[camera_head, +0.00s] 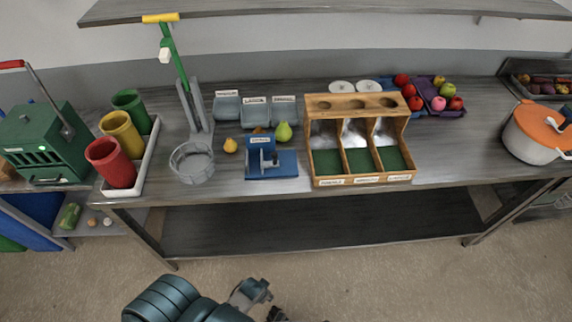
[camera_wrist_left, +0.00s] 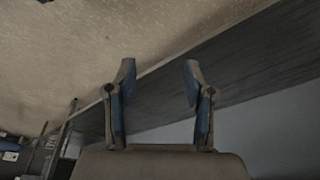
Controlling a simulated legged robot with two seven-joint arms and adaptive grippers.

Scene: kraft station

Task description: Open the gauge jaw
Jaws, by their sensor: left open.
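The gauge (camera_head: 272,163) is a blue block with an upright blue plate at its left and a small grey part at its middle. It sits near the front edge of the table, left of centre. Its jaw is too small to tell whether it is open or shut. My left gripper (camera_wrist_left: 158,75) is open and empty in the left wrist view, its two blue-padded fingers apart, with floor and a dark surface beyond. In the head view my arm shows at the bottom, below and well clear of the table. My right gripper cannot be made out.
A wooden three-compartment box (camera_head: 361,181) stands right of the gauge. A clear round basket (camera_head: 192,163) under a green-and-yellow stand (camera_head: 176,60) is at its left. A pear (camera_head: 284,132) and grey labelled bins (camera_head: 256,112) are behind it. The table's front edge (camera_head: 235,197) lies close.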

